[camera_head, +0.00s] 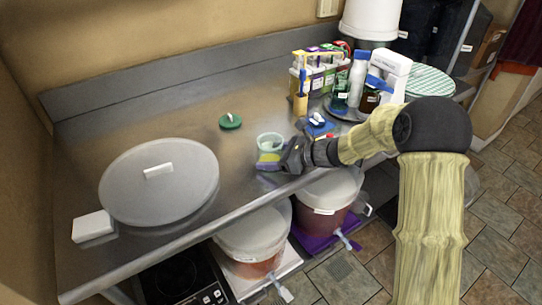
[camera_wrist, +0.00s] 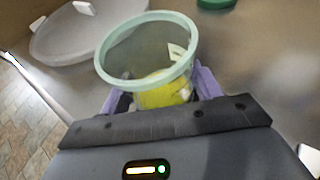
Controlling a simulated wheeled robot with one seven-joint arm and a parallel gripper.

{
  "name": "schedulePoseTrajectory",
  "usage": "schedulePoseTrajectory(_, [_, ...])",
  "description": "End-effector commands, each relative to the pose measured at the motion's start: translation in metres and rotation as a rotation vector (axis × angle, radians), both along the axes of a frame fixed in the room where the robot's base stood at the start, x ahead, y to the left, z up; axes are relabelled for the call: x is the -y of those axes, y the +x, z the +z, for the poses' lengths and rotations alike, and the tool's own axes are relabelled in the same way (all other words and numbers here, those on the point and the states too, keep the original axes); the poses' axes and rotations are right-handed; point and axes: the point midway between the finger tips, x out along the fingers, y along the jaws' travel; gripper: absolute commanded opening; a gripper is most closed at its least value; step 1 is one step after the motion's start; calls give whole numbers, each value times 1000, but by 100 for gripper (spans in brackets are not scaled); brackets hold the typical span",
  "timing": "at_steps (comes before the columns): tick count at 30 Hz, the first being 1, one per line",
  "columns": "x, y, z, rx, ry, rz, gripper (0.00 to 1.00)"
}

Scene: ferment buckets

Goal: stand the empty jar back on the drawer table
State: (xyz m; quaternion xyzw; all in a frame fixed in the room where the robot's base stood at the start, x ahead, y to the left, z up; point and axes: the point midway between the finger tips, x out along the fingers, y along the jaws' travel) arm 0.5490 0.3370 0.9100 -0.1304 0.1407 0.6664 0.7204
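The jar (camera_head: 270,142) is clear with a pale green rim, and a yellow patch shows low on it. It is over the front part of the metal drawer table (camera_head: 100,140). My gripper (camera_head: 272,160) reaches in from the right and has its purple-padded fingers on both sides of the jar. In the wrist view the jar (camera_wrist: 150,55) sits mouth up between the fingers of my gripper (camera_wrist: 158,97), which look closed against its wall. The jar's base is hidden, so I cannot tell whether it touches the table.
A round grey lid (camera_head: 160,190) and a white block (camera_head: 93,226) lie to the left. A green lid (camera_head: 230,121) lies behind the jar. Bottles and a rack (camera_head: 318,75) crowd the back right. Buckets (camera_head: 252,235) stand below the front edge.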

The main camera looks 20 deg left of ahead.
Motion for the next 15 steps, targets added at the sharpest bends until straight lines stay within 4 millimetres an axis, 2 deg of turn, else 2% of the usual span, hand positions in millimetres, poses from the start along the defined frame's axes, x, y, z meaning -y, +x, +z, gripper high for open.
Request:
schedulePoseTrajectory(1, [-1, 0, 0, 0, 0, 1, 74])
schedulePoseTrajectory(3, [-1, 0, 0, 0, 0, 1, 84])
schedulePoseTrajectory(15, [3, 0, 3, -1, 0, -1, 84])
